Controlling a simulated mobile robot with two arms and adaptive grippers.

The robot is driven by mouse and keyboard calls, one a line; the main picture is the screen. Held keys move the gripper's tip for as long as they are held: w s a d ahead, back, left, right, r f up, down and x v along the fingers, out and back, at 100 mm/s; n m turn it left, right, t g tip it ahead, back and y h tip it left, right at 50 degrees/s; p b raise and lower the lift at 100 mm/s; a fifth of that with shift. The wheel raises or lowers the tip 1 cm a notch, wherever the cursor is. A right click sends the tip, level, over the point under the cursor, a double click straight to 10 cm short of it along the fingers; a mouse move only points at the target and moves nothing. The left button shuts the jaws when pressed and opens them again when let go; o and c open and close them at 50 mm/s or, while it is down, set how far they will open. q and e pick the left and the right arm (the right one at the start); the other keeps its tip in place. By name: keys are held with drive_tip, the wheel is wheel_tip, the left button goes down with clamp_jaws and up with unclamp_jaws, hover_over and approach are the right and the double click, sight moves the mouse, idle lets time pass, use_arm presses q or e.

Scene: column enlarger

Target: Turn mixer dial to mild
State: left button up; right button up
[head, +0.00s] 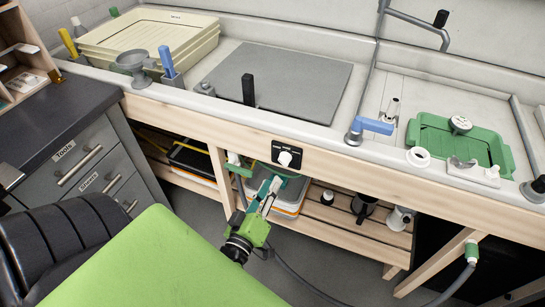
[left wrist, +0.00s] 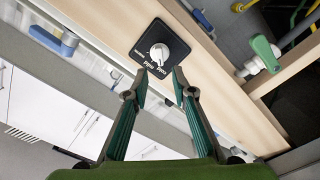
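The mixer dial is a white knob (head: 285,158) on a square black plate on the wooden front rail of the sink bench. In the left wrist view the knob (left wrist: 159,54) shows close up, with small white lettering around its lower and left side; I cannot read surely which mark it points to. My left gripper (head: 272,184) is just below and in front of the dial. In the left wrist view its two fingers (left wrist: 162,78) are apart and empty, with the tips just short of the knob, not around it. My right gripper is not in view.
A green-handled valve (head: 236,160) sits left of the dial under the rail. A blue-handled tap (head: 372,126) is above right on the sink edge. A shelf (head: 325,215) with dark and white vessels lies below. A green tray (head: 430,130) stands at right.

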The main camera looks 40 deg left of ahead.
sight(282, 163)
use_arm(q)
drive_tip(key=x, duration=0.3)
drive_tip(key=shift+w+b, duration=0.35)
drive_tip(key=shift+b, duration=0.05)
drive_tip(key=shift+b+x, duration=0.5)
drive_tip(key=shift+x, duration=1.45)
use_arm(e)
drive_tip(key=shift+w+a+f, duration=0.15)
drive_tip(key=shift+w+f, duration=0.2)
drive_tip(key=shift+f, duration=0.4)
use_arm(q)
drive_tip(key=shift+w, duration=0.15)
